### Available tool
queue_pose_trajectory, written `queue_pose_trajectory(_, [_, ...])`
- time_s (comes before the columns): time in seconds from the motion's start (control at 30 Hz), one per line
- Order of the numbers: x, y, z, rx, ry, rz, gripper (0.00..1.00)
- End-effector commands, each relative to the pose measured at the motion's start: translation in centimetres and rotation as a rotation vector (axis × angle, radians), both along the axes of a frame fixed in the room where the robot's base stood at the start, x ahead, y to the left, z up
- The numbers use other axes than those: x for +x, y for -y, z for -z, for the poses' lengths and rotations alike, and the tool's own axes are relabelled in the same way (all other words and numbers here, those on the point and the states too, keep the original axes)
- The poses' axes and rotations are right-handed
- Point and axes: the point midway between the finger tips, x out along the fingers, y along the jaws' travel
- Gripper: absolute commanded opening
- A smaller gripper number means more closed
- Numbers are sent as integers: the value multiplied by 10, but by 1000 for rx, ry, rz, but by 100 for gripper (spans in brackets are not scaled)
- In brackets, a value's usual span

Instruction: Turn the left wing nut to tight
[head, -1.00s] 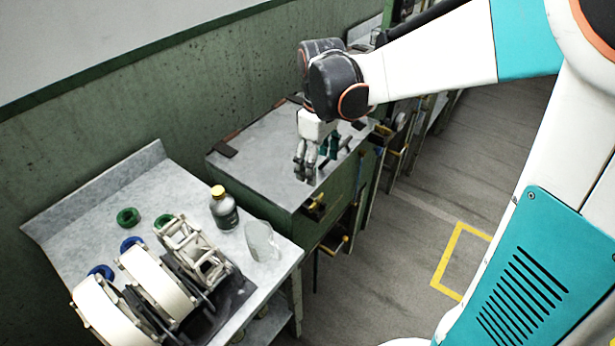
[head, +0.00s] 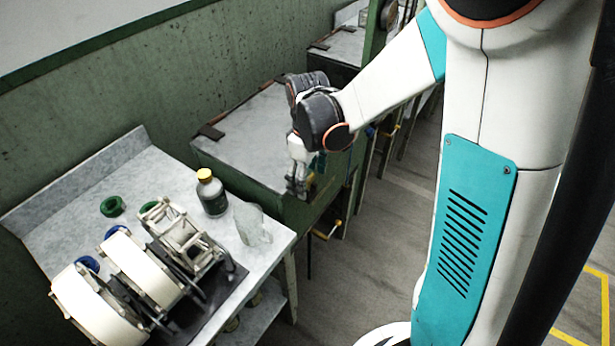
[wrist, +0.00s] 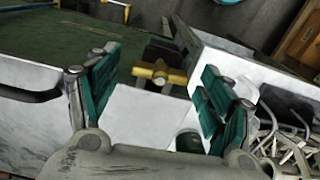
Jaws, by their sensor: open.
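In the wrist view a yellow, T-shaped piece (wrist: 160,73), which looks like a wing nut, sits on a dark block beyond my fingers. It lies between the two fingers in the picture and apart from both. My gripper (wrist: 150,100) is open and empty, with teal pads. In the head view my gripper (head: 297,190) points down at the front edge of the green cabinet (head: 255,185). A yellow piece (head: 326,231) shows lower on the cabinet's front. I cannot tell whether it is the one in the wrist view. Any tight marking is too small to read.
A grey bench (head: 75,203) at left holds white reels (head: 95,300), a metal frame (head: 183,230), a yellow-capped bottle (head: 211,193) and a clear jug (head: 252,222). The bench stands close to my gripper's left. The floor (head: 400,220) right of the cabinet is clear.

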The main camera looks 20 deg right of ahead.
Motion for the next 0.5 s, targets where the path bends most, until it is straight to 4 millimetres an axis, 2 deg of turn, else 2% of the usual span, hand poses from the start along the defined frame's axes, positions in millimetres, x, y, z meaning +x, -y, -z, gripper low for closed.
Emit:
queue_pose_trajectory(0.1, [0,0,0,0,0,0,73])
queue_pose_trajectory(0.13, [0,0,0,0,0,0,69])
queue_pose_trajectory(0.3, [0,0,0,0,0,0,30])
queue_pose_trajectory(0.5, [0,0,0,0,0,12,29])
